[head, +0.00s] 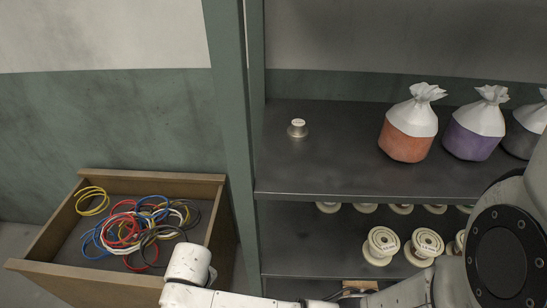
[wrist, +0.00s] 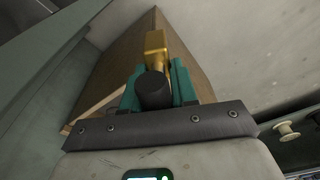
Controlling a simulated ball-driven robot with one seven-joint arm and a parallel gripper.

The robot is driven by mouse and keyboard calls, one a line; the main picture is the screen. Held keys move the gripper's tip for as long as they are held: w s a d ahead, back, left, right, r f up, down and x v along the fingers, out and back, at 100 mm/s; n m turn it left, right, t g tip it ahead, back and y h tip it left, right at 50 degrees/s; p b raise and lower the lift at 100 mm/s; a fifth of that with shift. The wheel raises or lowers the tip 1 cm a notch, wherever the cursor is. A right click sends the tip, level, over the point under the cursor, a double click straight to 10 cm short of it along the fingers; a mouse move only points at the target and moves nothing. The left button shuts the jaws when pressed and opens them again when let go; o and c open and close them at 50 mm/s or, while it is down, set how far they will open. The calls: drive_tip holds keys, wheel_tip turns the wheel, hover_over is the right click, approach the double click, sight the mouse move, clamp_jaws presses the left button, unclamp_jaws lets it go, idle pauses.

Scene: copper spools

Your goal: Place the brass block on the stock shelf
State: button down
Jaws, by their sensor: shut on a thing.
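In the wrist view, the brass block (wrist: 156,41) shows as a gold, squarish piece with a narrower neck, just beyond my fingertips. A dark, round-ended cylinder (wrist: 153,92) lies in line with it, between the teal fingers. My gripper (wrist: 156,78) is shut on this brass piece; the exact contact is partly hidden by the cylinder. In the head view neither my gripper nor the brass block can be seen. The shelf unit (head: 330,184) stands at centre right, with a dark upper board and a lower one. I cannot tell which level is the stock shelf.
On the upper board are a small white-topped knob (head: 297,128) and tied bags, orange (head: 406,140), purple (head: 473,138) and grey. Spools (head: 381,245) stand below. A green post (head: 232,110) edges the shelf. A wooden drawer (head: 88,277) of coloured wire coils sits left. The upper board's front left is bare.

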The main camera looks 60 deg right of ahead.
drive_tip(key=shift+w+d+r+m, duration=0.4)
drive_tip(key=shift+r+m, duration=0.1)
drive_tip(key=shift+m, duration=0.1)
drive_tip(key=shift+d+r+m+b, duration=0.2)
drive_tip(key=shift+m+b, duration=0.1)
drive_tip(key=shift+m, duration=0.1)
drive_tip(key=s+d+f+m+b, duration=0.1)
drive_tip(key=s+d+f+m, duration=0.15)
drive_tip(key=s+d, duration=0.45)
drive_tip(key=s+d+f+m+h+b, duration=0.1)
drive_tip(key=s+d+m, duration=0.25)
drive_tip(key=s, duration=0.75)
drive_tip(key=s+d+f+m+b, duration=0.15)
drive_tip(key=s+d+m, duration=0.3)
drive_tip(key=s, duration=0.45)
drive_tip(key=p, duration=0.2)
hover_over(312, 246)
drive_tip(key=shift+f+g, duration=0.4)
drive_tip(key=shift+f, duration=1.8)
drive_tip(key=shift+a+f, duration=0.1)
drive_tip(key=shift+f, duration=0.1)
